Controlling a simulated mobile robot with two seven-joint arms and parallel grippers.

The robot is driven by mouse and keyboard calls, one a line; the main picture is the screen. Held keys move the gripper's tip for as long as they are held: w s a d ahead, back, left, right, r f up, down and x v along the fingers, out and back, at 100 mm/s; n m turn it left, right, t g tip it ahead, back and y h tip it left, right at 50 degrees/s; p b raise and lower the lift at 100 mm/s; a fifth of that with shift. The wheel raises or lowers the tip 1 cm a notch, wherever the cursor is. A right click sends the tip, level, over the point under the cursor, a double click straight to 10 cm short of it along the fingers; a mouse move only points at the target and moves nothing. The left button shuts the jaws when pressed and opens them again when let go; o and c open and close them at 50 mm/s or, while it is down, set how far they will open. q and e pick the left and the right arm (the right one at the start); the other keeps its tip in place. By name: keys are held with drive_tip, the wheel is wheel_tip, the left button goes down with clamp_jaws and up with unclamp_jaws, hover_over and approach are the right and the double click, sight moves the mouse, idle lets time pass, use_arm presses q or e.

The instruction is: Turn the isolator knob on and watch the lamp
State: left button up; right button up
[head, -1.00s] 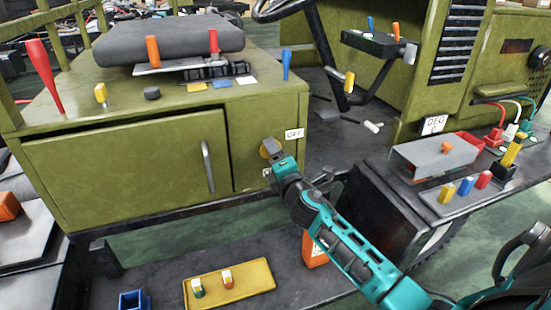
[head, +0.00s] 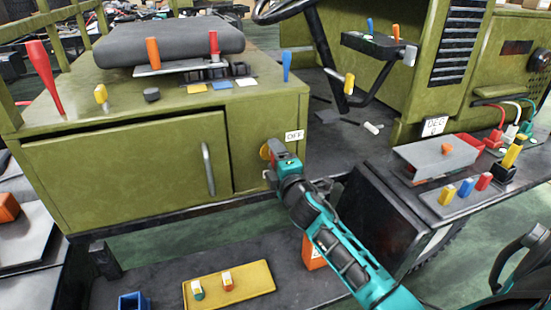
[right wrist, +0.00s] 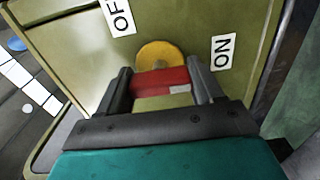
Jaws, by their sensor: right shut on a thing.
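The isolator knob has a yellow round base (head: 266,151) and a red handle (right wrist: 160,80) on the green cabinet's front. My right gripper (head: 276,163) is at the knob. In the right wrist view, its two fingers (right wrist: 158,88) are shut on the red handle, one on each side. The OFF label (head: 294,135) is above right of the knob in the head view and upper left in the wrist view. The ON label (right wrist: 222,52) is right of the knob in the wrist view. I cannot tell which thing is the lamp. My left gripper is not in view.
The green cabinet (head: 130,165) carries a dark cushion and several coloured handles on top. A yellow tray (head: 250,284) with two small pieces and a blue box (head: 133,301) are on the low step. A steering column and dashboard box (head: 378,45) stand behind.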

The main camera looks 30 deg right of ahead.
drive_tip(key=o, duration=1)
drive_tip(key=shift+o, duration=0.2)
drive_tip(key=shift+s, duration=0.1)
drive_tip(key=v, duration=1.2)
drive_tip(key=shift+s, duration=0.4)
drive_tip(key=shift+a, duration=0.1)
drive_tip(key=s+a+f+m+g+y+p, duration=0.3)
drive_tip(key=s+a+f+m+g+y, duration=0.3)
drive_tip(key=s+a+f+m, duration=0.6)
wheel_tip(320, 180, down, 5)
drive_tip(key=shift+s+a+m+g+y, duration=0.3)
drive_tip(key=shift+s+a, duration=0.45)
drive_tip(key=shift+a, duration=0.5)
